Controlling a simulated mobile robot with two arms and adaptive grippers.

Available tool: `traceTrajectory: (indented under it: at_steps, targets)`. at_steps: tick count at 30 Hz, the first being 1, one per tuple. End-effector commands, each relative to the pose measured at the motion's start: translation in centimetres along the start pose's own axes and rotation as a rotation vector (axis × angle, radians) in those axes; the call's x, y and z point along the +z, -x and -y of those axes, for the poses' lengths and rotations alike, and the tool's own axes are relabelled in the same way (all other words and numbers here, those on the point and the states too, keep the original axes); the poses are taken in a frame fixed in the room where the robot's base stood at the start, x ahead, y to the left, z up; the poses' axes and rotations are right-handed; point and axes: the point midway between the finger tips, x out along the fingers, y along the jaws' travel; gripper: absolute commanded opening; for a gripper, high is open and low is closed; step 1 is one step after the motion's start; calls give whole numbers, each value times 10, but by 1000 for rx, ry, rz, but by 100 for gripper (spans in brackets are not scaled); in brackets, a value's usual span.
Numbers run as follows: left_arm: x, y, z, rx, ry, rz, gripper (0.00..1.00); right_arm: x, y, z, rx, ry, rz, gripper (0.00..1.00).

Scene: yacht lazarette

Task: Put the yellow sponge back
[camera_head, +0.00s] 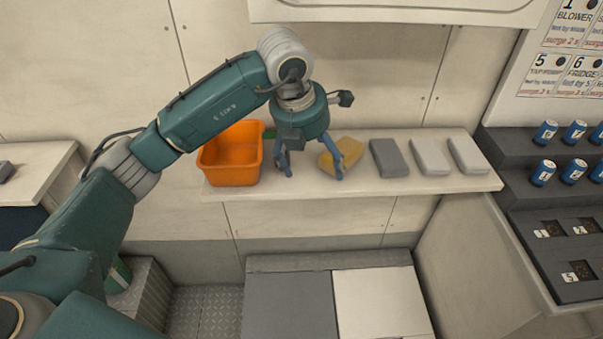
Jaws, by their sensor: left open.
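The yellow sponge (348,152) lies on the pale shelf (290,197), right of the orange bin (230,165). It is partly hidden by a blue finger of my left gripper (312,172). My left gripper points down with its blue fingers spread. One finger is in front of the sponge, and the other is between the sponge and the bin. I cannot tell whether the finger touches the sponge. My right gripper is not in view.
A dark grey block (389,158) and two lighter blocks (430,157) (468,155) lie right of the sponge. A dark rack with several blue cylinders (545,173) stands at the right. The shelf's front strip is clear.

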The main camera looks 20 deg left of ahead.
Motion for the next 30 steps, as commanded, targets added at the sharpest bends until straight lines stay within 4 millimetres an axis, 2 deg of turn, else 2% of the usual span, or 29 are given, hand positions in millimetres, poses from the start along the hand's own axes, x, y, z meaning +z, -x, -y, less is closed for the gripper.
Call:
traceTrajectory:
  at_steps: [3, 9, 30]
  targets:
    - [-22, 4, -1, 3, -1, 0, 89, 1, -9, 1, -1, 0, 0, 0]
    - [-41, 12, 0, -1, 1, 1, 89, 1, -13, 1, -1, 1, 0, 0]
    - [-45, 14, 0, 0, 0, 0, 89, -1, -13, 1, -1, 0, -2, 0]
